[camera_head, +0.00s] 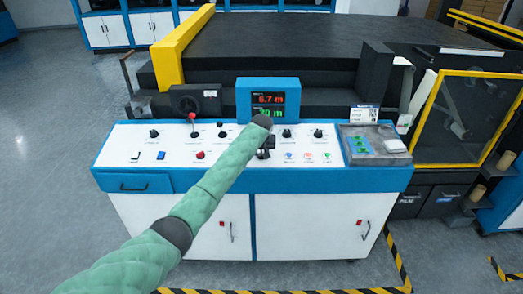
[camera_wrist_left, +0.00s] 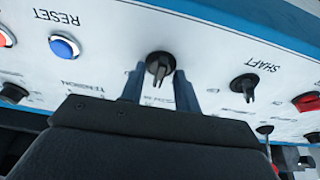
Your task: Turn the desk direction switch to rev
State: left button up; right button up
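A black rotary knob (camera_wrist_left: 159,66) stands on the white desk panel between the two fingers of my left gripper (camera_wrist_left: 158,84) in the left wrist view. The fingers are apart on either side of it, with a small visible gap, so the gripper is open around the knob. Its pointer is toward the gripper; its label is not readable. In the head view my left gripper (camera_head: 265,151) is over the middle of the desk panel, and my arm hides that knob. I cannot confirm from lettering that it is the direction switch. My right gripper is not in view.
A SHAFT knob (camera_wrist_left: 244,84) and a blue RESET button (camera_wrist_left: 64,46) flank the gripper. The head view shows a blue display (camera_head: 268,98) behind, a red-tipped lever (camera_head: 192,118) left, a red button (camera_head: 200,155), and a grey tray (camera_head: 351,153) right.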

pick_arm(q)
jog(key=shift+f, duration=0.1)
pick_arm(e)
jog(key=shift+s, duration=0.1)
pick_arm(q)
jog(key=c, duration=0.6)
jog(key=shift+c, duration=0.2)
